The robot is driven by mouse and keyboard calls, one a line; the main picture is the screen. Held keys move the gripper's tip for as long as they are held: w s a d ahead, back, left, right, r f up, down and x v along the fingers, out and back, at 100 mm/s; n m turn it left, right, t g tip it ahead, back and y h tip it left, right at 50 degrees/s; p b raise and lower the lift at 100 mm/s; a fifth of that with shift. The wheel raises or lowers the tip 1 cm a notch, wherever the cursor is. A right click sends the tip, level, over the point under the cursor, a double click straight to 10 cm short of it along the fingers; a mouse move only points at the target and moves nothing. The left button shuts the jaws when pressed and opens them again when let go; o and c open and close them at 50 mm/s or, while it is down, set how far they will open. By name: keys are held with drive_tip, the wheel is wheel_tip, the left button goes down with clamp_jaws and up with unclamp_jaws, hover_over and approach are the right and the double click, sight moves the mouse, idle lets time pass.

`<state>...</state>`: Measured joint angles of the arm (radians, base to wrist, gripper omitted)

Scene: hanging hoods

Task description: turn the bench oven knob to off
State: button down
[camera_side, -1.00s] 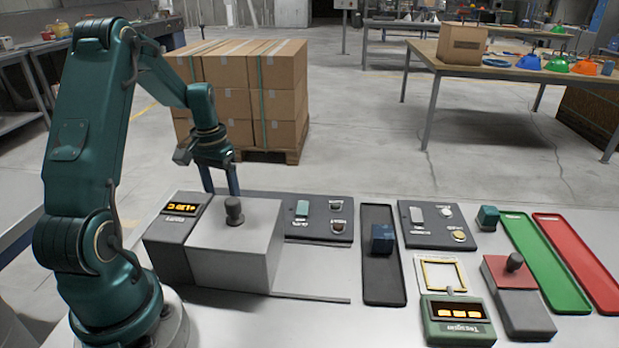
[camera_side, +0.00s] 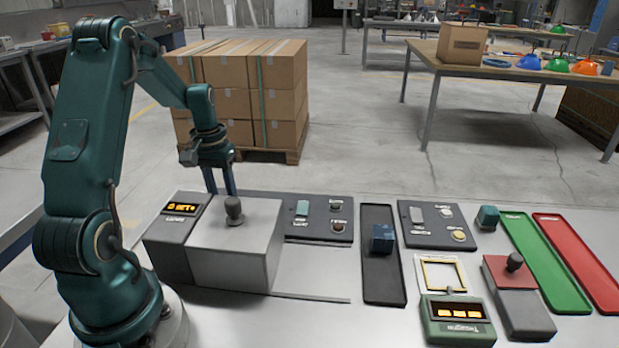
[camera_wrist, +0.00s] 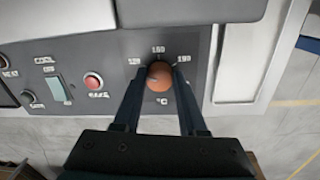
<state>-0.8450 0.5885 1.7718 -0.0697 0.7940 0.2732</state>
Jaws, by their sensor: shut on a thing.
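The bench oven (camera_side: 235,235) is a grey box with a dark handle on its lid and an amber display (camera_side: 182,208) at its left. Its round orange-brown knob (camera_wrist: 160,77) shows in the wrist view, on a dark panel with temperature marks around it and °C below. A short pale mark shows near the knob's upper right. My gripper (camera_wrist: 160,72) is shut on the knob, one finger on each side. In the side view my gripper (camera_side: 221,190) reaches down behind the oven, and the oven hides the knob and fingertips.
A dark panel (camera_side: 318,228) with a pale green switch and buttons adjoins the oven; the wrist view shows its red button (camera_wrist: 93,82). A black tray (camera_side: 383,285) with a blue block, another panel (camera_side: 433,238), and green and red trays (camera_side: 575,250) lie further right.

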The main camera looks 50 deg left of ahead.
drive_tip(key=n, duration=0.5)
drive_tip(key=shift+d+n, duration=0.1)
drive_tip(key=shift+n, duration=2.4)
drive_tip(key=shift+c, duration=2.3)
unclamp_jaws()
drive_tip(key=shift+s+r, duration=0.1)
drive_tip(key=shift+r, duration=2.5)
